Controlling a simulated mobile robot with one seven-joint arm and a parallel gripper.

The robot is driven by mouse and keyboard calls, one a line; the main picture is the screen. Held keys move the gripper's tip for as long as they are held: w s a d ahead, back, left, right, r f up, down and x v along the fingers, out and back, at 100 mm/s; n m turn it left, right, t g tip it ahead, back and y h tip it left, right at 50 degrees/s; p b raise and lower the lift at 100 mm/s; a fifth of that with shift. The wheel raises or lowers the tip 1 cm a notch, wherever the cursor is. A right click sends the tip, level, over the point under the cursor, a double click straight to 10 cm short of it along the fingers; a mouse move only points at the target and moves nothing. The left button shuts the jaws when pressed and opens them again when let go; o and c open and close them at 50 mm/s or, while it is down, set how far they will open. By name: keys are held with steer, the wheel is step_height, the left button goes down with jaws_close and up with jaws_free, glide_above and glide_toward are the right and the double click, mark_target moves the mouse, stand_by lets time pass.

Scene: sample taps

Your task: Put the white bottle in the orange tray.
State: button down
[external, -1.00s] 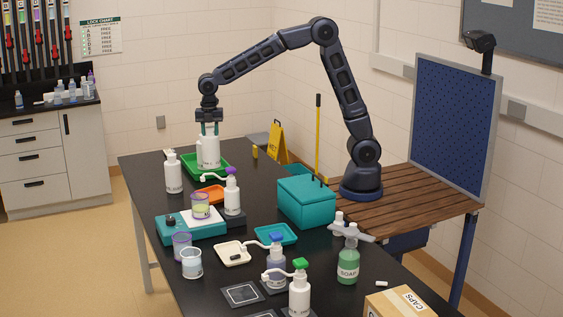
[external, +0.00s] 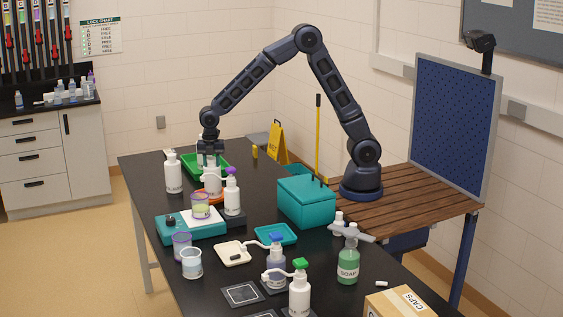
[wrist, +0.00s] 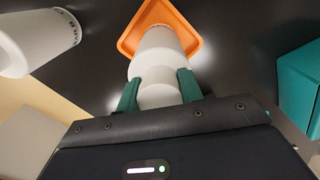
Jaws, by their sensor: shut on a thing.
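The white bottle (external: 212,181) is upright, between the teal fingers of my gripper (external: 210,160). In the wrist view my gripper (wrist: 157,90) is shut on the upper part of the white bottle (wrist: 158,62). The orange tray (wrist: 190,22) lies directly beyond the bottle's base in that view. In the external view the orange tray (external: 221,199) shows only in part, behind the purple-topped pump bottle. I cannot tell whether the bottle's base touches the tray.
A green tray (external: 222,162) lies behind my gripper, with something white partly hidden there. Another white bottle (external: 173,174) stands to the left. A purple-topped pump bottle (external: 232,196) stands close in front. A teal box (external: 306,203) is on the right.

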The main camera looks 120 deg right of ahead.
steer(key=shift+f, duration=0.3)
steer(key=c, duration=0.9)
jaws_free()
steer(key=shift+r, duration=0.1)
step_height(320, 180, up, 11)
steer(key=shift+r, duration=0.6)
steer(key=s+a+r+m+t, duration=0.1)
steer(key=s+a+r+m, duration=0.2)
steer(key=s+a+r, duration=0.45)
steer(key=s+a+r+m+t, duration=0.1)
steer(key=s+a+r+m, duration=0.35)
steer(key=s, duration=0.65)
steer(key=s+a+f+m+t, duration=0.1)
steer(key=s+a+m, duration=0.1)
steer(key=s, duration=0.4)
steer(key=s+a+f+m, duration=0.1)
steer(key=s+a+m, duration=0.1)
steer(key=s, duration=0.5)
steer(key=s+a+m+t, duration=0.1)
steer(key=s+a+m, duration=0.1)
steer(key=s, duration=0.5)
steer(key=shift+a+f+t, duration=0.3)
steer(key=shift+a+f, duration=0.1)
steer(key=shift+a, duration=0.15)
